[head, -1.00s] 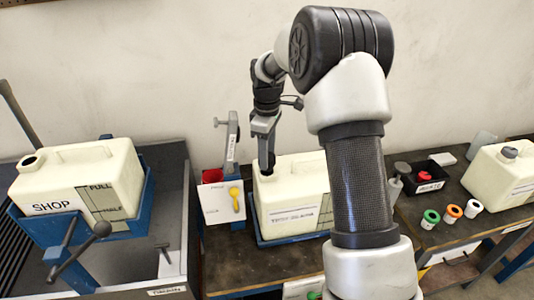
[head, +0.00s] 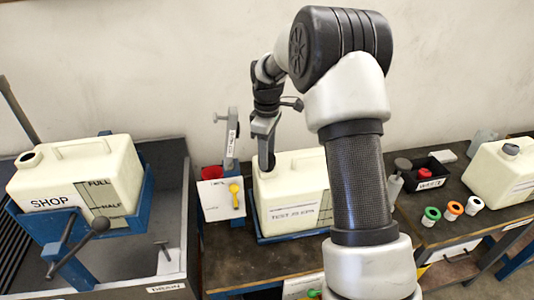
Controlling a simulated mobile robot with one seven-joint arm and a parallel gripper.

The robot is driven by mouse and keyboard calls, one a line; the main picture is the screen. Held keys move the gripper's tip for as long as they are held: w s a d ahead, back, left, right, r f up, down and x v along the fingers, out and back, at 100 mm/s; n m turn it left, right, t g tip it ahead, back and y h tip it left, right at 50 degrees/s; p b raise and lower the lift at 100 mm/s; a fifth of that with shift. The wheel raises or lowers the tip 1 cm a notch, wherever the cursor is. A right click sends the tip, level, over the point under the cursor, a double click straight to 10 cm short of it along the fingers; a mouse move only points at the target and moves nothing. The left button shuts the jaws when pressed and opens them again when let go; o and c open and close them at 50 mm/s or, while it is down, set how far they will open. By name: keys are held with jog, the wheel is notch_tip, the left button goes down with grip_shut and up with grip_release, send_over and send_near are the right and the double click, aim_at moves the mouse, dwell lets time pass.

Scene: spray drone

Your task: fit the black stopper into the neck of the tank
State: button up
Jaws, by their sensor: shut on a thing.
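The middle cream tank (head: 290,195) sits in a blue cradle on the dark bench. My gripper (head: 267,163) points down at the neck on this tank's left end. Its jaws are shut on the black stopper, which shows only as a small dark patch between the fingers. The fingers hide the neck, so I cannot tell whether the stopper is above the neck or in it. Another cream tank (head: 80,180), marked SHOP, sits tilted in a blue cradle at the left, with a dark round opening in its neck.
A black box (head: 430,182), several coloured caps (head: 452,211) and a third tank (head: 500,172) are at the right. My arm blocks part of the bench.

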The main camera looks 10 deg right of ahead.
jog(key=shift+f+b, duration=0.3)
jog(key=shift+f, duration=0.4)
jog(key=o, duration=1.5)
jog(key=shift+c, duration=0.2)
jog(key=shift+r, duration=0.1)
notch_tip(320, 180, up, 17)
jog(key=shift+r, duration=0.15)
